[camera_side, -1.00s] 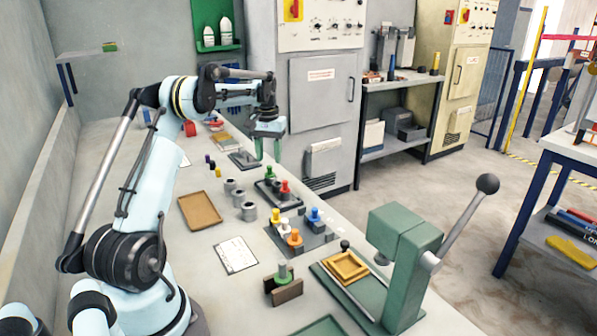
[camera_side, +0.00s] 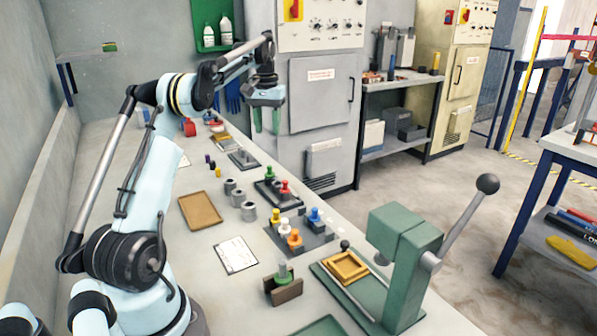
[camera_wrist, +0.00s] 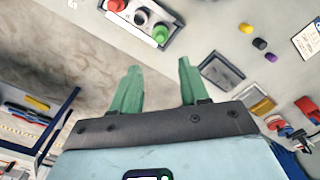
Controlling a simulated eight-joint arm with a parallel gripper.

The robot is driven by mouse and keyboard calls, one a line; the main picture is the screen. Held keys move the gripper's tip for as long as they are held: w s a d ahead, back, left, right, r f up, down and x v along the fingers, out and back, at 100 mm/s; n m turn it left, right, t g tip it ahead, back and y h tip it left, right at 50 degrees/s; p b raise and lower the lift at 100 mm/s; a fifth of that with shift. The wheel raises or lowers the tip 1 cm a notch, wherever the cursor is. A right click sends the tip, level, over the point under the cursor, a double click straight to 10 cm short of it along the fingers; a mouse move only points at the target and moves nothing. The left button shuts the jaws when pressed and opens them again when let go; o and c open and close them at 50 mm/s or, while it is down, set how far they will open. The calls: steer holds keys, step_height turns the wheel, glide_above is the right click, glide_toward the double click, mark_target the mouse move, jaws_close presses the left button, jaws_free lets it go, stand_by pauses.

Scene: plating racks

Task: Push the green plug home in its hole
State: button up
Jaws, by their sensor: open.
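The green plug (camera_side: 270,173) stands in a small dark rack (camera_side: 263,190), with a red plug (camera_side: 284,187) beside it. In the wrist view the green plug (camera_wrist: 161,34) is at one end of the rack and the red plug (camera_wrist: 117,5) at the other, with a dark round spot in a pale ring (camera_wrist: 142,17) between them. I cannot tell how deep the green plug sits. My gripper (camera_side: 267,122) is open and empty, raised above the bench and behind the rack in the side view. Its two green fingers (camera_wrist: 158,88) are spread apart in the wrist view, clear of the plug.
A second rack (camera_side: 318,241) holds yellow, white, orange and blue plugs. Several grey cylinders (camera_side: 249,211) and a tan tray (camera_side: 201,210) lie to the left. A green lever press (camera_side: 392,265) stands in front. A flat dark plate (camera_side: 243,160) lies behind the green plug's rack.

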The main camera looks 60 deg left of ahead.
mark_target(270, 166)
steer(key=shift+f, duration=0.25)
steer(key=shift+c, duration=1.3)
step_height(270, 166, down, 3)
steer(key=shift+f+n, duration=0.1)
steer(key=shift+n, duration=0.6)
jaws_close()
steer(key=shift+f, duration=3.2)
